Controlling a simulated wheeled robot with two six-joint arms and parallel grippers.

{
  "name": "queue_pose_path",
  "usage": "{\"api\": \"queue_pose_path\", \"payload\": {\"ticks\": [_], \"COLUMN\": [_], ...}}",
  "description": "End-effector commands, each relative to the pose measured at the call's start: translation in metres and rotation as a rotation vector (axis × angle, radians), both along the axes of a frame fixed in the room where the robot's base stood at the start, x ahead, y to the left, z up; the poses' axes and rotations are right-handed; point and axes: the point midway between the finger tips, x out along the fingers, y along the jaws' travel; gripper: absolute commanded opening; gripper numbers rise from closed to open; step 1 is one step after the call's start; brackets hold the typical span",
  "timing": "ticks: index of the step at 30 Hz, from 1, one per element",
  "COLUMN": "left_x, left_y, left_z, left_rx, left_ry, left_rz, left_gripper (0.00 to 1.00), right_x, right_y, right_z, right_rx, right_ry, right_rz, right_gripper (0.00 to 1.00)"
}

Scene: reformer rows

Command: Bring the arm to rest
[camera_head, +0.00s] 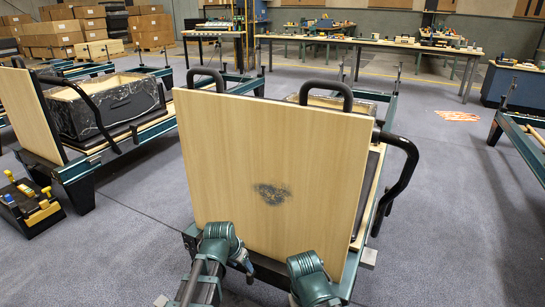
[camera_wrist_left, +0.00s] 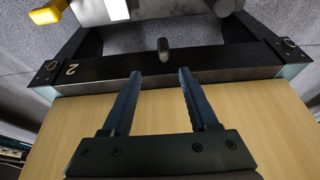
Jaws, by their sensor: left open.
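My left arm (camera_head: 215,255) comes in at the bottom of the head view, low in front of an upright pale wooden board (camera_head: 285,150) with a dark smudge. Its fingertips do not show clearly there. In the left wrist view my left gripper (camera_wrist_left: 160,76) is open, with two dark parallel fingers and nothing between them. The fingers lie over a pale wooden surface (camera_wrist_left: 245,115) and point at a black bar (camera_wrist_left: 220,70) marked 2. Part of my right arm (camera_head: 312,280) shows at the bottom of the head view; its gripper is not visible.
The board stands on a reformer frame with a black curved handle (camera_head: 400,175) at its right. Another reformer with a black-wrapped box (camera_head: 110,103) stands at the left, near a small tool tray (camera_head: 30,207). Grey floor (camera_head: 460,230) is open at the right. Long tables (camera_head: 370,42) stand behind.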

Motion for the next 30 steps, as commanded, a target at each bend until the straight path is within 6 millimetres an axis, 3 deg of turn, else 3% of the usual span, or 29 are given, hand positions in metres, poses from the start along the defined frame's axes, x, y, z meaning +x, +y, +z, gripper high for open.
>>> {"api": "queue_pose_path", "payload": {"ticks": [6, 15, 23, 30], "left_x": [-0.072, -0.170, -0.165, -0.165], "left_y": [-0.050, -0.081, -0.080, -0.080], "left_z": [0.021, 0.051, 0.105, 0.175], "left_rx": [0.067, 0.241, 0.237, 0.235], "left_ry": [0.174, 0.370, 0.372, 0.372], "left_rz": [-0.004, 0.058, 0.068, 0.070], "left_gripper": [0.60, 0.60, 0.60, 0.60], "right_x": [0.000, 0.000, 0.000, 0.000], "right_y": [0.000, -0.001, 0.000, 0.000], "right_z": [0.032, 0.064, 0.118, 0.189], "right_rx": [-0.001, -0.003, -0.002, -0.001], "right_ry": [0.001, 0.001, 0.002, 0.003], "right_rz": [0.002, 0.006, 0.004, 0.001], "right_gripper": [0.50, 0.50, 0.50, 0.50]}}
